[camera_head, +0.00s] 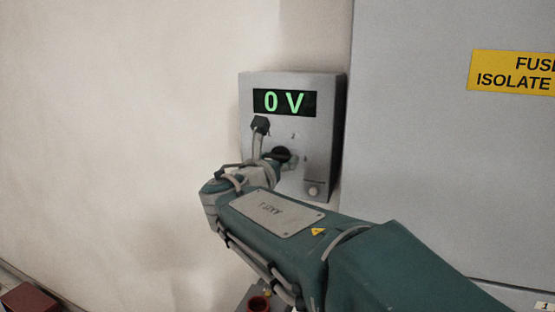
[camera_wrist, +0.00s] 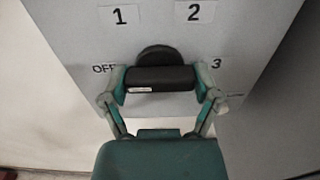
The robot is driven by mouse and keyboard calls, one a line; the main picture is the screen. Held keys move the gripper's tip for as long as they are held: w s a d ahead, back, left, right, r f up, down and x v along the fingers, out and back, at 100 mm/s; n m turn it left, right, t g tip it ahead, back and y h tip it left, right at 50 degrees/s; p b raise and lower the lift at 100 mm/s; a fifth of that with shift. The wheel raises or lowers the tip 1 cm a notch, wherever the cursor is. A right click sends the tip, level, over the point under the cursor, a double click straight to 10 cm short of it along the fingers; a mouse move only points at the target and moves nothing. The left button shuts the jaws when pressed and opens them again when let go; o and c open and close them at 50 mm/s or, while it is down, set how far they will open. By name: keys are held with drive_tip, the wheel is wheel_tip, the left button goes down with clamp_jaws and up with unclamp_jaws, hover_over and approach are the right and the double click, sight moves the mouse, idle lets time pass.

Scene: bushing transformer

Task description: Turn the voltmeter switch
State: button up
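The voltmeter (camera_head: 325,105) is a grey wall box with a green "0 V" display (camera_head: 271,102). Its switch is a round black knob with a thick horizontal black bar across its front; it shows in the wrist view (camera_wrist: 160,79) and in the head view (camera_head: 280,153). Labels OFF, 1, 2 and 3 surround it. The bar lies roughly level between OFF and 3. My gripper (camera_wrist: 161,80) has its two fingers spread apart, one at each end of the bar. Each looks close against the bar, but I cannot tell whether they press on it.
A small grey fitting with a round button (camera_head: 314,189) sits at the box's lower right. A large grey cabinet (camera_head: 420,130) with a yellow warning sign (camera_head: 515,72) stands to the right. Bare wall lies to the left. My arm hides the box's lower left.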

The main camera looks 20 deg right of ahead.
drive_tip(key=shift+m, duration=0.3)
drive_tip(key=m, duration=1.1)
drive_tip(key=shift+a+f, duration=0.1)
idle(0.6)
drive_tip(key=o, duration=1)
drive_tip(key=shift+c, duration=0.2)
